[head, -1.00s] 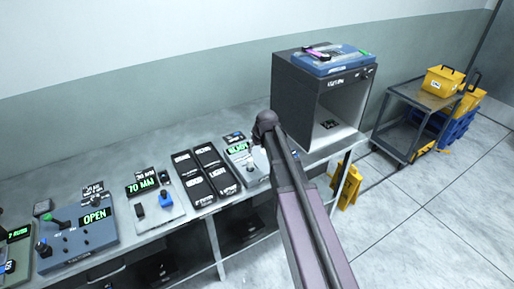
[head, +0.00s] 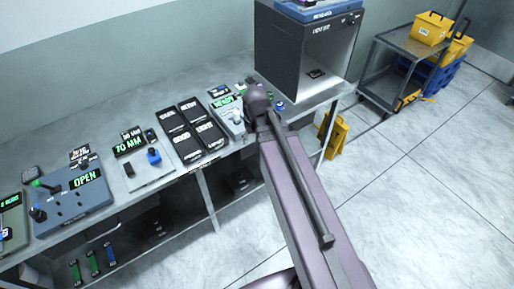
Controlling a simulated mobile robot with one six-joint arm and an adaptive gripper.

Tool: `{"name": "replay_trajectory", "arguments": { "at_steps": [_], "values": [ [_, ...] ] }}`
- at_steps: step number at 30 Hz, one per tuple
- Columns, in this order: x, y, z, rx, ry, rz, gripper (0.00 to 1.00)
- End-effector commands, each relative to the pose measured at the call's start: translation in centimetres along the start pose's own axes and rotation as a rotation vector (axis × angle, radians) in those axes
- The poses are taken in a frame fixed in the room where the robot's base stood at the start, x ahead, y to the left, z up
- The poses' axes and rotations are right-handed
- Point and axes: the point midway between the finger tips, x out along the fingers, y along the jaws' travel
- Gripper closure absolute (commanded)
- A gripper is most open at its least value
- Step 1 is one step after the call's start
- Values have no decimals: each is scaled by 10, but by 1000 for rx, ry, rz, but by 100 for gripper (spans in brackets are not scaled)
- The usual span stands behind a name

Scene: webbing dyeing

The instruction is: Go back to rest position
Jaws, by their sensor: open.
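My arm reaches from the bottom of the head view up to a dark rounded joint in front of the bench. My gripper is not visible; the part of the arm beyond that joint is hidden or out of sight. A long grey workbench (head: 95,137) runs along the wall. On it stand a blue panel reading OPEN (head: 75,205), a grey panel reading 70 MM (head: 148,172), a block of black labelled plates (head: 193,131) and a panel with a green display (head: 222,101), partly covered by my arm.
A dark open-fronted box (head: 283,58) stands at the bench's right end with a blue device (head: 318,9) on top. A grey cart (head: 392,54) with yellow bins (head: 432,28) stands further right. A yellow stand (head: 334,135) is on the floor. The tiled floor at right is clear.

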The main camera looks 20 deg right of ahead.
Motion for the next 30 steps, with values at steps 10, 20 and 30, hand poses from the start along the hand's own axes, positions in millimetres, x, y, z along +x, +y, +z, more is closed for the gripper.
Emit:
{"name": "replay_trajectory", "arguments": {
  "at_steps": [10, 20, 30],
  "values": [
    [-3, -3, 51, 71, -76, 27, 32],
    [4, -3, 50, 69, -74, 26, 32],
    [14, -3, 51, 68, -74, 26, 32]
  ]
}}
